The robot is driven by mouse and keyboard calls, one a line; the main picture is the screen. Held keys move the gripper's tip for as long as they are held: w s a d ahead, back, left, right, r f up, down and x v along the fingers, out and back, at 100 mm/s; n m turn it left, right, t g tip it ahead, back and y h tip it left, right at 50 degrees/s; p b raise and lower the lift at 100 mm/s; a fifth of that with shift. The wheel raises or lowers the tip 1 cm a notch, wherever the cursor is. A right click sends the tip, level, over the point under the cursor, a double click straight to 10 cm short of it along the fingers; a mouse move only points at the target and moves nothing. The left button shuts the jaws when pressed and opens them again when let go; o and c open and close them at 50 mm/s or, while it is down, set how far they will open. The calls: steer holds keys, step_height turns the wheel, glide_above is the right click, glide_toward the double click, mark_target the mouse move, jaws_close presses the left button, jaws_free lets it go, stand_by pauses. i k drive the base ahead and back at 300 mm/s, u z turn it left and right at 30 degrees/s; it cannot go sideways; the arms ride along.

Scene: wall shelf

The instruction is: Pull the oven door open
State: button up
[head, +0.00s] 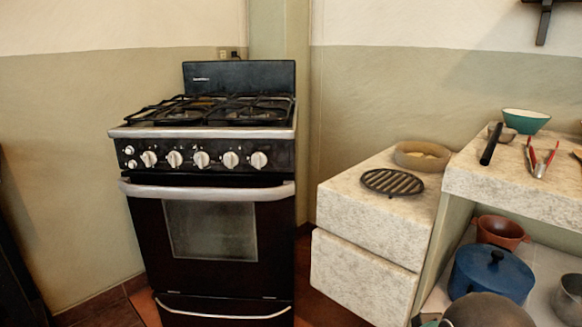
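The oven door (148,237) is the black front panel of the stove, with a glass window (212,230) in its middle. It looks shut, flush with the stove front. A wide silver handle bar (208,191) runs across its top edge, just below the row of white knobs (201,160). My gripper is not in the head view, so its position relative to the handle does not show.
A drawer handle (225,312) sits below the oven door. Stone blocks (363,274) with a black grate (392,182) stand close on the right. A blue pot (492,277) sits on a lower shelf. Tiled floor shows at lower left.

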mark_target(228, 234)
steer(key=u, duration=0.35)
steer(key=k, duration=0.15)
steer(key=u, duration=0.7)
steer(key=i, duration=0.5)
